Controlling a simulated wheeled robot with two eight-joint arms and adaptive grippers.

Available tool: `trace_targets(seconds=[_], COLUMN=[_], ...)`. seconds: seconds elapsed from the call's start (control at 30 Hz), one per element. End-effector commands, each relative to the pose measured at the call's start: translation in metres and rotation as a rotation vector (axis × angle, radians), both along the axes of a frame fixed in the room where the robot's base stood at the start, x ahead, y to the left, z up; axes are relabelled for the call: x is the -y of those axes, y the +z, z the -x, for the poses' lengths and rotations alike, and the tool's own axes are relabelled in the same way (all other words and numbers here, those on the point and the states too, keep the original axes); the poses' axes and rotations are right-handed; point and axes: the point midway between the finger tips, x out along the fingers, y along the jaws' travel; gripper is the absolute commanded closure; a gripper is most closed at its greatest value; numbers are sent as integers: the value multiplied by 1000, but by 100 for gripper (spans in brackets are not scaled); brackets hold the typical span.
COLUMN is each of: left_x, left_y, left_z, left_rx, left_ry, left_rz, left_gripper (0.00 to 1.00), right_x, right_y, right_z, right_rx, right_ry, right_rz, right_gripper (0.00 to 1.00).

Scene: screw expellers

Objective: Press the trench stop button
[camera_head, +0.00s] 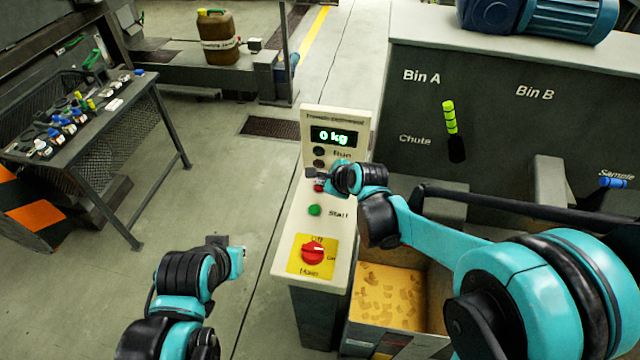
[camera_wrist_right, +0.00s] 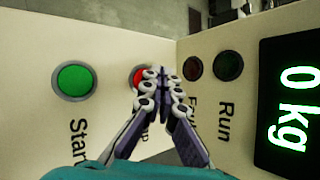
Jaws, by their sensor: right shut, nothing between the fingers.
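The red stop button (camera_head: 319,187) is on the sloped face of the cream control panel (camera_head: 293,226), below the display. In the wrist view the red button (camera_wrist_right: 137,76) is partly covered by the fingers of my right gripper (camera_wrist_right: 165,72), and its label is mostly hidden. My right gripper (camera_head: 318,174) is shut and empty, with its fingertips beside and over the button's edge; I cannot tell whether they touch it. The green start button (camera_wrist_right: 75,80) is left of it in the wrist view. My left gripper (camera_head: 226,250) is left of the panel, its jaws unclear.
The panel has a "0 kg" display (camera_head: 334,136), two dark lamps and a red rotary main switch (camera_head: 312,253) on a yellow plate. A bin of yellowish pieces (camera_head: 390,295) stands right of it. A tool table (camera_head: 140,95) is at the left.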

Motion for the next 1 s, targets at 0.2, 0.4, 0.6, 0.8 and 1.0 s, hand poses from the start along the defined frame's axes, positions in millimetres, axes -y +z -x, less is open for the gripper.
trace_targets(seconds=[0.2, 0.4, 0.6, 0.8, 1.0], left_x=[0, 0, 0, 0, 0], left_y=[2, 3, 17, 33, 43], left_z=[0, 0, 0, 0, 0], left_rx=[0, 0, 0, 0, 0], left_ry=[0, 0, 0, 0, 0], left_rz=[0, 0, 0, 0, 0], left_gripper=[100, 100, 100, 100, 100], right_x=[0, 0, 0, 0, 0], right_y=[2, 4, 21, 41, 54], right_z=[0, 0, 0, 0, 0], right_rx=[0, 0, 0, 0, 0], right_ry=[0, 0, 0, 0, 0], right_rz=[0, 0, 0, 0, 0], right_gripper=[100, 100, 100, 100, 100])
